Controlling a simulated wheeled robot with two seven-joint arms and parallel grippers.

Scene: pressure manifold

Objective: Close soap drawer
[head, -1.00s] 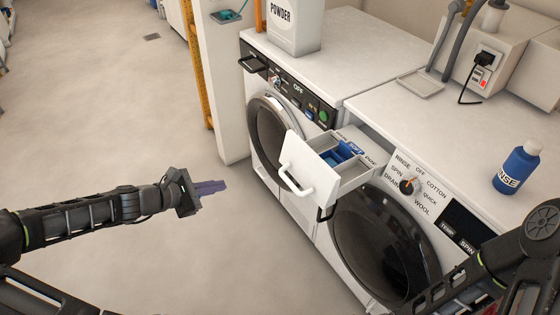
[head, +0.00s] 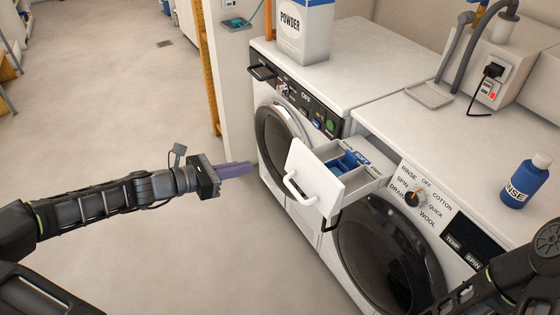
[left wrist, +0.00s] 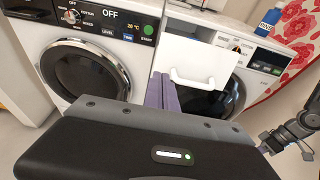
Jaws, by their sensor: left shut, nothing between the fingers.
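The soap drawer (head: 314,184) of the right-hand washer (head: 388,250) is pulled out, its white front with a white handle (head: 296,190) facing me. Blue compartments (head: 346,161) show inside it. In the left wrist view the drawer front (left wrist: 202,58) and its handle (left wrist: 191,80) are beyond the fingers, to the right. My left gripper (head: 238,169) is shut and empty, with purple fingers pointing right toward the drawer, a clear gap left of the handle. My right arm (head: 500,275) shows at the lower right; its gripper is out of the frame.
A left-hand machine (head: 285,140) stands beside the washer, with a powder box (head: 304,32) on top. A blue rinse bottle (head: 525,180) stands on the washer top. The floor (head: 110,110) left of the machines is clear.

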